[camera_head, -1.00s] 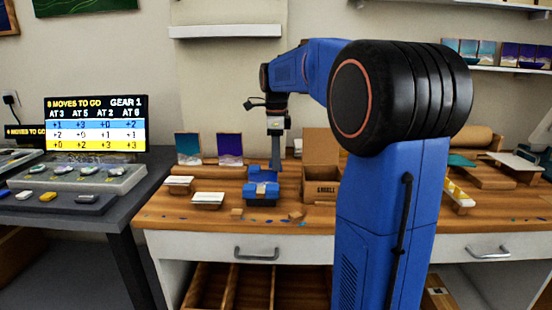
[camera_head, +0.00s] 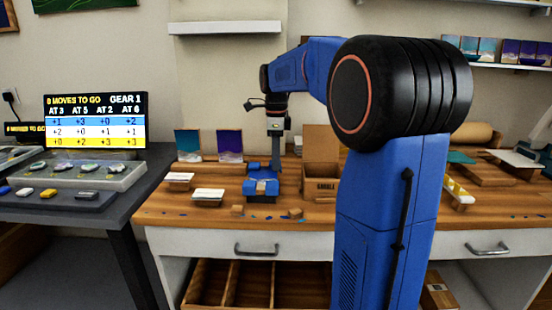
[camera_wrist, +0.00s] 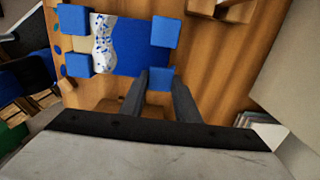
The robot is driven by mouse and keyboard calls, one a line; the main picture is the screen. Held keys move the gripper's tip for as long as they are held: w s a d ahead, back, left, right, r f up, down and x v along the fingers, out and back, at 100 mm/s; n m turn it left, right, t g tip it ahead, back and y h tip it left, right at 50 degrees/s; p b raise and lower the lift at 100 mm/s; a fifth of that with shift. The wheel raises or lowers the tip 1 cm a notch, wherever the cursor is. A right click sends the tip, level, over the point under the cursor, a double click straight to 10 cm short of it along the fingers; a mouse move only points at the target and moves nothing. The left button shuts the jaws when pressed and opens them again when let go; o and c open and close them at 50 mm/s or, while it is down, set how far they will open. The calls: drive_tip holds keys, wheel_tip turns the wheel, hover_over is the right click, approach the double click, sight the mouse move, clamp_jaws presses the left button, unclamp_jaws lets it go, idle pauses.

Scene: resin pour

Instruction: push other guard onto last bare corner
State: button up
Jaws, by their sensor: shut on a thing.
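My gripper (camera_wrist: 159,95) is shut on a blue corner guard (camera_wrist: 160,78) held between its two fingertips. The guard is at the lower right corner of the resin panel (camera_wrist: 130,45) in the wrist view, touching or overlapping it; I cannot tell how fully it sits. The panel has a blue face, a white speckled band and a sand-coloured strip. Blue guards cover its other corners: upper left (camera_wrist: 74,18), lower left (camera_wrist: 76,65) and upper right (camera_wrist: 165,31). In the head view my gripper (camera_head: 275,165) points down at the back right of the blue-guarded panel (camera_head: 262,187).
An open cardboard box (camera_head: 320,185) stands close to the right of my gripper. Two small white-topped stands (camera_head: 208,196) are at left. Two painted panels (camera_head: 229,146) stand behind. Small wooden blocks (camera_head: 295,212) lie near the bench's front edge. A scoreboard screen (camera_head: 96,122) is at far left.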

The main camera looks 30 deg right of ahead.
drive_tip(key=shift+s+a+f, duration=0.15)
drive_tip(key=shift+a+f, duration=0.05)
drive_tip(key=shift+f, duration=0.2)
idle(0.4)
drive_tip(key=o, duration=1)
drive_tip(key=shift+o, duration=0.4)
drive_tip(key=shift+a+r, duration=0.1)
drive_tip(key=shift+r, duration=4.05)
clamp_jaws()
drive_tip(key=shift+a, duration=0.15)
